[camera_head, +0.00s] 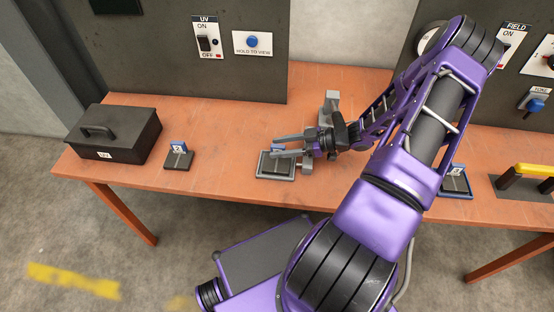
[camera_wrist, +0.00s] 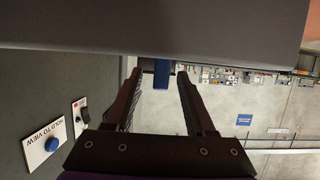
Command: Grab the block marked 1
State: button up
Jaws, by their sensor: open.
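A small blue block (camera_head: 277,148) stands on a dark plate with a grey rim (camera_head: 262,172) near the middle of the bench. Its number is hard to read. My gripper (camera_head: 274,147) is open, with one finger on each side of this block. In the wrist view the blue block (camera_wrist: 161,75) shows between the fingertips (camera_wrist: 159,85), with a gap visible on both sides. Another blue block (camera_head: 179,147), its label looking like a 2, stands on a dark base to the left. A third labelled block (camera_head: 455,171) stands in a blue-edged tray to the right, partly behind my arm.
A black box with a handle (camera_head: 115,133) stands at the bench's left end. A grey bracket (camera_head: 331,104) rises behind my gripper. A yellow-handled fixture (camera_head: 533,169) is at right. A UV switch panel (camera_head: 208,38) is on the back wall. The bench front between the left blocks is clear.

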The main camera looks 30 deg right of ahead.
jog(key=shift+w+a+f, duration=0.15)
jog(key=shift+w+a, duration=0.15)
jog(key=shift+a, duration=0.1)
grip_shut()
dwell(1.2)
